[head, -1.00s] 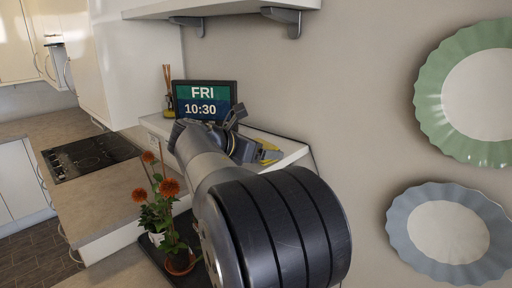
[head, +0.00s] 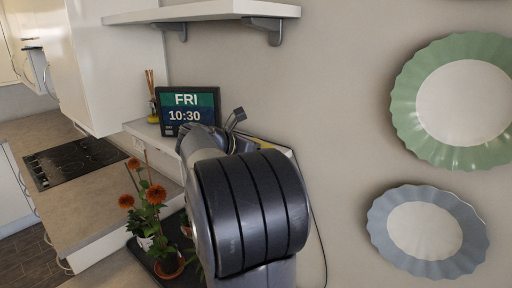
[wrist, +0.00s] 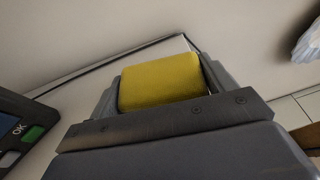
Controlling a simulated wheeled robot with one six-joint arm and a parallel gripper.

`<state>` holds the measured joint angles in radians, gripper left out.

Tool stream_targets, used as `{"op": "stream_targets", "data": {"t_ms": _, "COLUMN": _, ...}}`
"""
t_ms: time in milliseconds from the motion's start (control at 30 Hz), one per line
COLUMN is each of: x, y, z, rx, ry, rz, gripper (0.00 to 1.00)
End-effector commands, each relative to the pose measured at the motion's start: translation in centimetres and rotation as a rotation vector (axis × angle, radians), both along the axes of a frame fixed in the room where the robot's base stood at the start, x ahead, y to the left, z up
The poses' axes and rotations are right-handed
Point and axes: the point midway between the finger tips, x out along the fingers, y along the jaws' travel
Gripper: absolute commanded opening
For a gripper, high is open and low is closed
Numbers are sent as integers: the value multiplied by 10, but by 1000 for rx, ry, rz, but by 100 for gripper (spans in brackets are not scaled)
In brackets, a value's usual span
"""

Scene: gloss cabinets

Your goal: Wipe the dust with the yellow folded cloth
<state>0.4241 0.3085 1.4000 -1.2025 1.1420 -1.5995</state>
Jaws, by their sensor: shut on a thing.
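The yellow folded cloth (wrist: 158,82) shows in the wrist view, between the two fingers of my gripper (wrist: 160,86). My gripper is shut on it. Beyond the cloth is a pale surface with a dark cord or edge line. In the head view my own arm hides most of the gripper and cloth, above the white shelf (head: 141,128) by the wall. I cannot make out any dust in these frames, and whether the cloth touches the shelf cannot be told.
A display reading FRI 10:30 (head: 188,106) and a reed diffuser (head: 152,104) stand on the shelf, left of my arm. Orange flowers (head: 155,194) in pots are below. An upper shelf (head: 205,11) and wall plates (head: 460,100) bound the space. A black hob (head: 75,162) is far left.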

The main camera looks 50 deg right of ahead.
Motion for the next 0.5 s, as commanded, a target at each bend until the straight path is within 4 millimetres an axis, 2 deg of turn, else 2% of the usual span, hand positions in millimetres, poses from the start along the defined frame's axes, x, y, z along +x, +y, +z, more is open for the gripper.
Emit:
{"op": "stream_targets", "data": {"t_ms": 200, "x": 14, "y": 2, "z": 1, "rx": 2, "ry": 0, "rz": 2, "gripper": 60}}
{"op": "stream_targets", "data": {"t_ms": 500, "x": 13, "y": 19, "z": 2, "rx": 0, "ry": -1, "rz": 4, "gripper": 60}}
